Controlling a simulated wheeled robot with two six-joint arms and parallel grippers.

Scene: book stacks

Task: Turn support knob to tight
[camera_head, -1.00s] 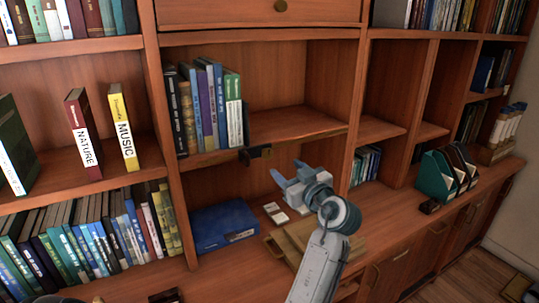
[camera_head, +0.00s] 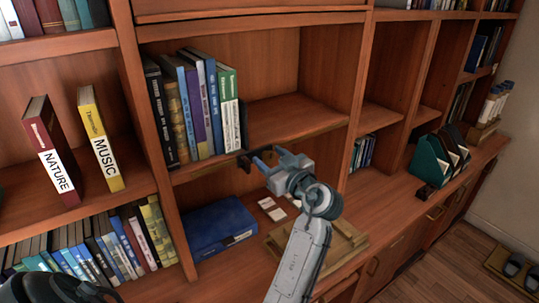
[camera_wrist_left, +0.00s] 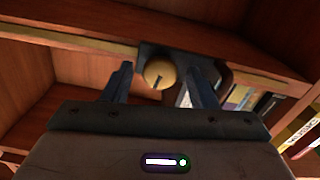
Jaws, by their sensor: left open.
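The support knob (camera_wrist_left: 160,74) is a round brass knob with a dark slot, on a dark bracket (camera_wrist_left: 185,56) under the shelf's front edge in the left wrist view. The slot runs nearly upright, slightly tilted. My left gripper (camera_wrist_left: 158,82) is open, with one finger on each side of the knob and gaps visible; contact cannot be told. In the head view the left gripper (camera_head: 262,160) is at the shelf's underside beside the dark bracket (camera_head: 244,162). The knob itself is hard to make out there. My right gripper is not in view.
Books (camera_head: 190,105) stand on the shelf above the bracket. A blue box (camera_head: 217,228), white cards (camera_head: 270,208) and a wooden tray (camera_head: 348,246) lie on the counter below. A green file holder (camera_head: 430,160) stands at right. The shelf's right part is clear.

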